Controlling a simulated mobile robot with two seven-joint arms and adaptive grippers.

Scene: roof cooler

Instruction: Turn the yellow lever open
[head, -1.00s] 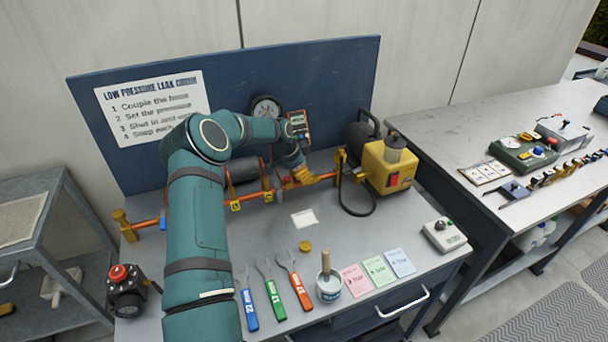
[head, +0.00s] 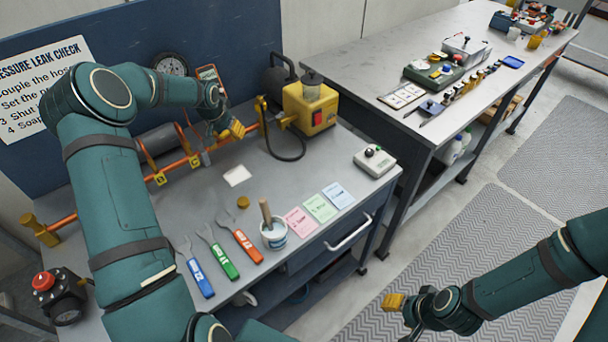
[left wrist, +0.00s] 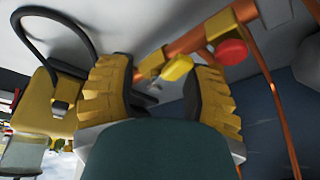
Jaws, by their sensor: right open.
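The yellow lever (left wrist: 178,68) shows in the left wrist view, beside an orange pipe (left wrist: 200,36) and near a round red knob (left wrist: 232,52). My left gripper (left wrist: 162,72) is open, with its ribbed yellow fingers on either side of the lever. I cannot tell whether either finger touches it. In the head view my left gripper (head: 234,130) is at the pipe run (head: 180,165) on the bench, left of the yellow pump, and the lever is not distinguishable there. My right gripper (head: 394,303) is open and empty, over the floor right of the bench.
A yellow pump unit (head: 309,108) with a black hose stands right of the left gripper. Wrenches (head: 240,243), a pot with a brush (head: 274,233), coloured cards (head: 320,207) and a grey switch box (head: 374,161) lie along the bench front. A second table (head: 385,60) stands right.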

